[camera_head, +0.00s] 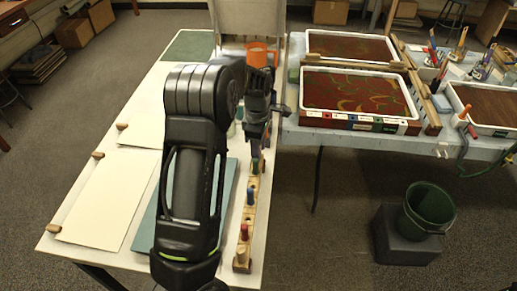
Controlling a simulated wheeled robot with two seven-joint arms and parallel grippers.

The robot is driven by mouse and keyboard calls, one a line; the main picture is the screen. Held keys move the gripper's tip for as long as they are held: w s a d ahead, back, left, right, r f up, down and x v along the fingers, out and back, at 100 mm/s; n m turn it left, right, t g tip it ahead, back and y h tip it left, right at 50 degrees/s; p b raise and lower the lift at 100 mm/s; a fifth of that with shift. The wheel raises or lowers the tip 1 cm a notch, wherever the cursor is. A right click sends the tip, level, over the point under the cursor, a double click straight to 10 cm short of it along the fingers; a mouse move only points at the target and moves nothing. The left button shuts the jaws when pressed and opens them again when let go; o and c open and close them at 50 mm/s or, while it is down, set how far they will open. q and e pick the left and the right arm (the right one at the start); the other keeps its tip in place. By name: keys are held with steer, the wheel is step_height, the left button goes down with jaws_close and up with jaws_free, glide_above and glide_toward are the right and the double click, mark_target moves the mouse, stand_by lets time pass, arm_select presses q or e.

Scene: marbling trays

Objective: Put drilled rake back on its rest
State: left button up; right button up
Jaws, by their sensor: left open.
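My left arm reaches up from the bottom over the left table. My left gripper (258,118) points down, open, above the far part of a narrow wooden block (243,250) holding several coloured pegs. The arm and gripper hide part of this block. I cannot tell surely which piece is the drilled rake. A wooden bar (350,64) lies between the two marbling trays, and a longer wooden strip (432,117) runs along their right side; either could be the rake or its rest. Both are well apart from my left gripper. My right gripper is not in view.
The near tray (413,107) and far tray (309,39) hold reddish-brown patterned baths. Cream paper sheets (105,205) cover the table's left side. A green bucket (427,208) stands at right, clear of the left table.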

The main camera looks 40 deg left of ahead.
arm_select(q)
step_height(320, 180, up, 8)
steer(key=shift+a+f+b, duration=0.1)
steer(key=shift+b, duration=0.3)
stand_by(0.6)
